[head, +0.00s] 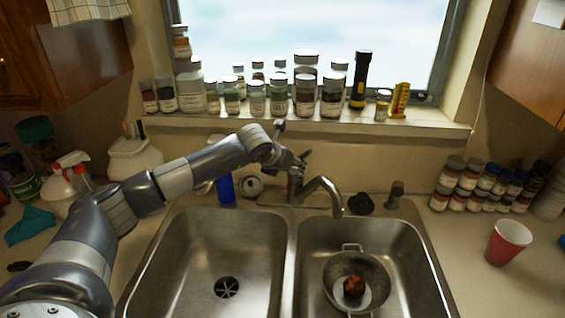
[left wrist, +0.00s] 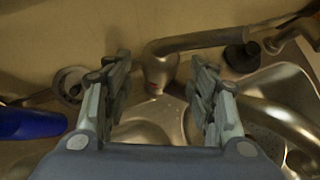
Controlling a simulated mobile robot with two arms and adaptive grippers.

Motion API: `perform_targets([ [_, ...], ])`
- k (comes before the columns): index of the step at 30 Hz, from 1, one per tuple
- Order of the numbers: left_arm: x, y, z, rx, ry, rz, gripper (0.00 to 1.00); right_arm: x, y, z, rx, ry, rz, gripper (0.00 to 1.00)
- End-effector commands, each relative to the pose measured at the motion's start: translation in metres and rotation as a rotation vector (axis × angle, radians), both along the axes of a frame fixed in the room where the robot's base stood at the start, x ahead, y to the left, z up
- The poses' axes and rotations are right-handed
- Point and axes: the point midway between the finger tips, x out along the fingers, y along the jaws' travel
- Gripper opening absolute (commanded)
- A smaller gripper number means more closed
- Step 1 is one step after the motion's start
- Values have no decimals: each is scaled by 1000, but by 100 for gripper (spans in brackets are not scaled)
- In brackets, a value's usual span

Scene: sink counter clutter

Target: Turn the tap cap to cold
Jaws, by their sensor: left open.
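The metal tap (head: 322,187) stands behind the two sink basins, its curved spout reaching over the right basin. In the left wrist view the tap cap (left wrist: 160,72) is a rounded metal piece with a small red mark. A metal bar runs from it to the upper right. My left gripper (head: 297,165) is at the top of the tap and partly hides it in the head view. In the left wrist view the gripper (left wrist: 160,88) is open, with one finger on each side of the cap. I see no clear contact. My right gripper is not in view.
A blue bottle (head: 225,188) and a round whitish item (head: 250,186) stand left of the tap. A black stopper (head: 362,203) is to its right. A strainer (head: 372,270) sits in the right basin. Jars (head: 305,85) line the sill behind. The left basin (head: 225,245) is empty.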

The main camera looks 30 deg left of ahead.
Motion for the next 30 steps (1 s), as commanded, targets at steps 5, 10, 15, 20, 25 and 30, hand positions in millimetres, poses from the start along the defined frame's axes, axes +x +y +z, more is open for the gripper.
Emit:
perform_targets([
  [5,-24,-1,23,1,0,-1,52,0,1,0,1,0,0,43],
  [10,-38,-2,38,1,-1,-1,52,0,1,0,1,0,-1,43],
  [15,-44,-2,43,-1,0,1,52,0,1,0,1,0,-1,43],
  [20,-44,-2,44,-1,0,1,52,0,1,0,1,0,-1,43],
  [25,-44,-2,44,-1,0,1,52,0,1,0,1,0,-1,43],
  [30,-44,-2,45,-1,0,1,52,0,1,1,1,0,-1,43],
])
